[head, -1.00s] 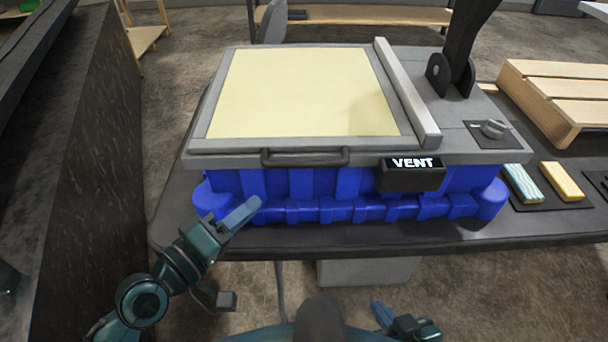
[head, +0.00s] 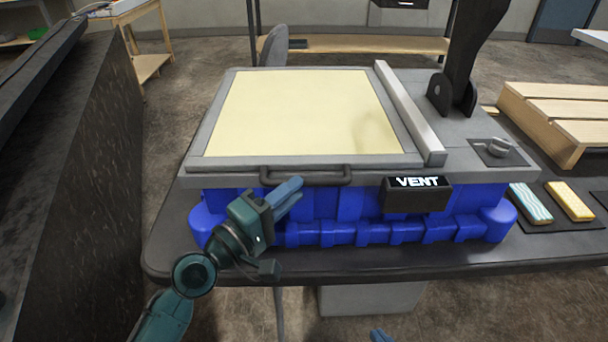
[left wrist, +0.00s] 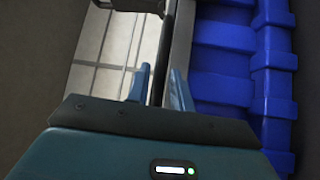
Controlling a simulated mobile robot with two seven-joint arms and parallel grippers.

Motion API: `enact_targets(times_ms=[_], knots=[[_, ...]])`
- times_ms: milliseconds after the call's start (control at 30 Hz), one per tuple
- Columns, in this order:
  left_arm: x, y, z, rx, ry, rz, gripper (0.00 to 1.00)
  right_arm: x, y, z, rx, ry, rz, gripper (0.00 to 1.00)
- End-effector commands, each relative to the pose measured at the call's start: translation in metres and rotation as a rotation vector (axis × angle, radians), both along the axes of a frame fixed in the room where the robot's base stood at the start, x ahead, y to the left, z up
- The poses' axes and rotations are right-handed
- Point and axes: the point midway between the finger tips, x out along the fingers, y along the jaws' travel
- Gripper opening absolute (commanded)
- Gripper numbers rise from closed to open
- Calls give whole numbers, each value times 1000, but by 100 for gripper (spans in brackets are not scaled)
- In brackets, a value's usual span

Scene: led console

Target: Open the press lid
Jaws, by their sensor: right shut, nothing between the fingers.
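The press has a flat lid (head: 190,163) with a grey frame and a cream panel, lying down on the blue base (head: 350,232). A dark bar handle (head: 306,178) is fixed on the lid's front edge. My left gripper (head: 290,192) is just in front of and below the handle, its fingers angled up to the right. Only a blue fingertip of my right gripper (head: 381,335) shows at the bottom edge of the head view, away from the press.
A black display reading VENT (head: 417,194) sits at the press's front right. A blue-striped block (head: 530,204) and a yellow block (head: 569,202) lie right of the press, near a wooden pallet (head: 560,115). A dark counter (head: 95,170) stands at left.

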Motion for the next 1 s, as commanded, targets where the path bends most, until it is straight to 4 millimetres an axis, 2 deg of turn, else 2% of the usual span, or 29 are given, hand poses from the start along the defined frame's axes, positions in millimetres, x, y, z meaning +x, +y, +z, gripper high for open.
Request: enact_targets(times_ms=[100,233,600,900,1000], knots=[[15,-13,4,-2,-1,0,22,-1,1,3,-5,0,3,0],[24,-21,5,1,-1,0,22,-1,1,4,-8,0,5,0],[28,-25,4,2,0,-1,22,-2,0,3,-13,1,8,0],[28,-24,4,1,0,0,0,-2,0,3,-13,3,9,0],[28,-24,4,1,0,0,0,-3,0,3,-13,3,8,0]])
